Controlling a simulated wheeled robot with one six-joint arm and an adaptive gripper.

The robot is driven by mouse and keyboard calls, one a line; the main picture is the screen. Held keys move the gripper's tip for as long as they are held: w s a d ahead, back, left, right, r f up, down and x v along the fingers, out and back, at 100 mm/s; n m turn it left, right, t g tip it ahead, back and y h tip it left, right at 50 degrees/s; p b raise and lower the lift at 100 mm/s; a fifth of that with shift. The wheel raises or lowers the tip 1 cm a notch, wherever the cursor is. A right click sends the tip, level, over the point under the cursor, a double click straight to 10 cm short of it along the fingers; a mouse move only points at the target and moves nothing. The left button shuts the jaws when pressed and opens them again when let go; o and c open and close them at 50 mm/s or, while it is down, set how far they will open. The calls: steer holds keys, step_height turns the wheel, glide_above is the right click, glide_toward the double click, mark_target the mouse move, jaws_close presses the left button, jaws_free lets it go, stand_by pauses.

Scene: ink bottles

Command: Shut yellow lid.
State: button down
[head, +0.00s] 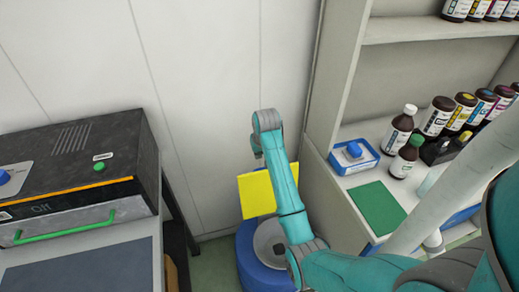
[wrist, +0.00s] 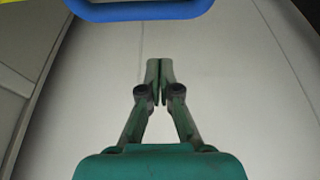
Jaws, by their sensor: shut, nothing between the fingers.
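The yellow lid (head: 256,193) stands raised and tilted above a round blue bin (head: 246,262) on the floor. The bin's grey opening is partly hidden by my arm. My arm reaches over the bin, and its wrist end is above the lid in the head view. In the wrist view my gripper (wrist: 159,70) is shut and empty, with its fingertips together in front of pale wall panels. A blue rounded edge (wrist: 140,12), perhaps the bin's rim, crosses the top there. A small yellow patch shows at the upper left corner.
A black machine (head: 75,165) with a green handle stands at left. A shelf unit (head: 335,100) at right holds ink bottles, a blue tray (head: 354,157) and a green mat (head: 377,207). The bin stands in the gap between them, near the wall.

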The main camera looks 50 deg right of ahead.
steer(key=shift+s+a+f, duration=0.35)
steer(key=shift+s+a, duration=0.2)
steer(key=shift+s, duration=0.2)
steer(key=shift+s+a+f, duration=0.35)
steer(key=shift+s+a, duration=0.15)
steer(key=shift+s, duration=0.25)
